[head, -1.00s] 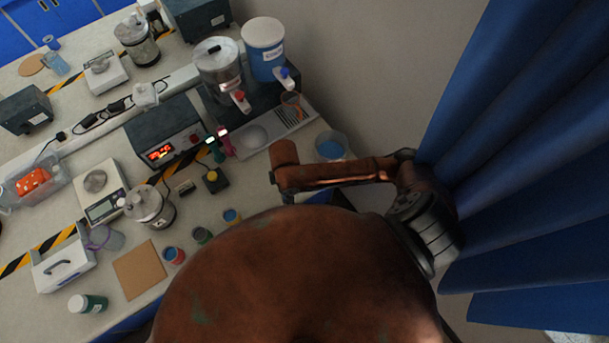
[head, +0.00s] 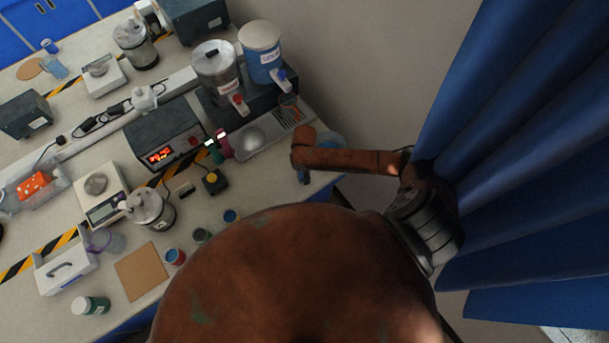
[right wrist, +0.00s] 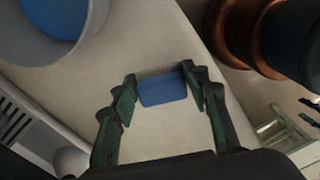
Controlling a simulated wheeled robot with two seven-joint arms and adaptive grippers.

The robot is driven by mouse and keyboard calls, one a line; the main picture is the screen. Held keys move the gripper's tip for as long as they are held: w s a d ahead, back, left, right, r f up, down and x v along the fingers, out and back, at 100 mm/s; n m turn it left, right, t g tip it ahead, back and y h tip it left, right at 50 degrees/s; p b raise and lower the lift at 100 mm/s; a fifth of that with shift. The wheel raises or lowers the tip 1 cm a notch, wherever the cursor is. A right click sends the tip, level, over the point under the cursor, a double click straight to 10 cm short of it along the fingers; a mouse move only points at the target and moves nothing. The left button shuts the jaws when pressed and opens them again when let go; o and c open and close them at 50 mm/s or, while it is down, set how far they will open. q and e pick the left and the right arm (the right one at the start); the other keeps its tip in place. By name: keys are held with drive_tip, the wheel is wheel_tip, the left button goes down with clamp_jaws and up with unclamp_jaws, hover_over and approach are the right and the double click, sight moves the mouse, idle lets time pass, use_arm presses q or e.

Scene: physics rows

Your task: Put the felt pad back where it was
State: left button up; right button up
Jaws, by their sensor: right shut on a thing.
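The felt pad (right wrist: 162,89) is a small blue block-like piece in the right wrist view. My right gripper (right wrist: 160,86) has its dark green fingers on either side of it and is shut on it. Pale bench top (right wrist: 155,135) shows below and around the pad; I cannot tell whether the pad touches it. In the head view my copper-coloured right arm reaches in from the right and hides most of the gripper. My left gripper is not in view.
A grey tub with a blue inside (right wrist: 50,30) is close by at upper left in the wrist view; it also shows partly behind my arm in the head view (head: 333,140). A tray with a bowl (head: 250,139) lies left of my arm. Blue curtains (head: 500,130) hang at right.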

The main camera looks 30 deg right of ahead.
drive_tip(key=shift+f, duration=1.5)
drive_tip(key=shift+f, duration=0.15)
drive_tip(key=o, duration=1.3)
wheel_tip(320, 180, up, 12)
drive_tip(key=shift+r, duration=0.15)
